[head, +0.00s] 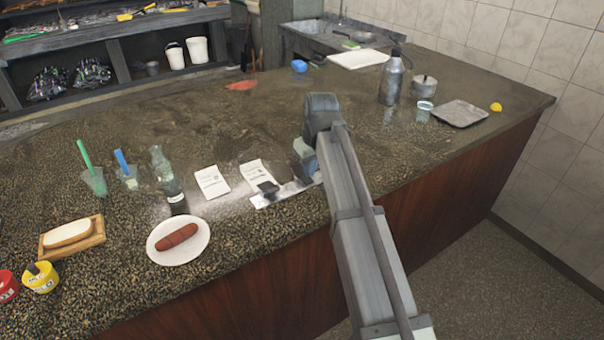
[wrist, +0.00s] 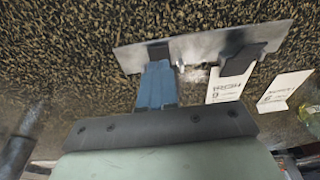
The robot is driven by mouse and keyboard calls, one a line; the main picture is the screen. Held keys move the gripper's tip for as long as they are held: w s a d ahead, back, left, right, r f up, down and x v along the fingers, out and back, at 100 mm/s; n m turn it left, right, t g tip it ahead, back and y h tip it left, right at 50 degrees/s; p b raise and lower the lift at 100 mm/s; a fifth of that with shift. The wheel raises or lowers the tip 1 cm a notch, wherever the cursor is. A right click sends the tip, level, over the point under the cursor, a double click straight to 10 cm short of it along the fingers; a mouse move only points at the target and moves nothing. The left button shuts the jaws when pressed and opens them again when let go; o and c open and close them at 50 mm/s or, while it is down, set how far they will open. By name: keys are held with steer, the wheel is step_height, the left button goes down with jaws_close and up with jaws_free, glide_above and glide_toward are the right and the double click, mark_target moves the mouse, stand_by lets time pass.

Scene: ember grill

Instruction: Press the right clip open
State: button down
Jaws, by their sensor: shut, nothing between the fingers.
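A metal strip (head: 258,201) with black clips lies along the front of the counter; it also shows in the wrist view (wrist: 205,47). The left clip (head: 267,187) has a printed slip (head: 256,170) at it. The right clip (wrist: 158,50) shows in the wrist view, on the left there, with no slip seen at it; my arm hides it in the head view. My gripper (wrist: 158,66) has its blue fingers together and empty, tips at or just over the right clip. Whether they touch it, I cannot tell.
A second slip (head: 212,182) lies loose left of the strip. A glass bottle (head: 170,185) and a plate (head: 157,248) with a sausage stand farther left. A metal flask (head: 391,80) and tray (head: 460,113) are at the back right. The counter behind my gripper is mostly clear.

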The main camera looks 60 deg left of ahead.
mark_target(309, 182)
step_height(309, 182, up, 5)
steer(key=shift+f, duration=0.15)
stand_by(0.4)
stand_by(0.4)
